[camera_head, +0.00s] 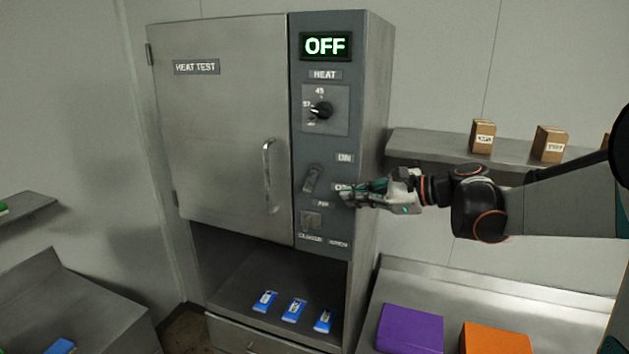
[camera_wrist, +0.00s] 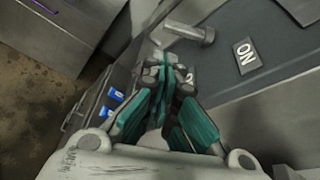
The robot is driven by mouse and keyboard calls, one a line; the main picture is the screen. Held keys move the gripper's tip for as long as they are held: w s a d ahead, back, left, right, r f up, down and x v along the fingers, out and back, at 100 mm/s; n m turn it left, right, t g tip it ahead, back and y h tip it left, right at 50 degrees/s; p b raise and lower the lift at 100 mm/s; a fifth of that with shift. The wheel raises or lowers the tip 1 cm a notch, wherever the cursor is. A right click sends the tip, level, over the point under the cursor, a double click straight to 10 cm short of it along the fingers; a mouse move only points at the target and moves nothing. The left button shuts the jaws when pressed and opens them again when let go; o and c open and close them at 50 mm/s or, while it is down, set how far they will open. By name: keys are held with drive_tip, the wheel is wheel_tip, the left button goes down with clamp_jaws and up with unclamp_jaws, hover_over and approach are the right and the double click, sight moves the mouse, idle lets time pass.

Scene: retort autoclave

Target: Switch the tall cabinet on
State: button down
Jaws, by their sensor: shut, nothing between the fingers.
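The tall cabinet (camera_head: 226,110) stands in the middle of the head view with its "HEAT TEST" door closed. Its display (camera_head: 326,46) reads OFF in green. A grey lever switch (camera_head: 312,179) sits on the right-hand panel, left of the ON label (camera_head: 345,157) and a partly covered lower label. The lever slants downward. In the wrist view, the lever (camera_wrist: 190,32) shows just beyond my fingertips, with the ON label (camera_wrist: 246,56) to its right. My gripper (camera_head: 346,197) is shut and empty, right of and slightly below the lever. It also shows in the wrist view (camera_wrist: 168,64).
A heat knob (camera_head: 321,110) is above the lever and a smaller switch (camera_head: 311,220) below. The door handle (camera_head: 267,175) projects to the left. Blue packets (camera_head: 294,309) lie in the open bay. A shelf (camera_head: 430,147) and a counter with a purple box (camera_head: 409,328) are right.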

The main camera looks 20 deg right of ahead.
sight(311, 180)
drive_tip(key=shift+w+d+r+m, duration=0.2)
drive_tip(key=shift+d+r+m, duration=0.1)
drive_tip(key=shift+d+r, duration=0.2)
drive_tip(key=shift+f, duration=0.1)
drive_tip(key=p+x, duration=0.1)
drive_tip(key=x, duration=0.9)
drive_tip(key=shift+w, duration=0.1)
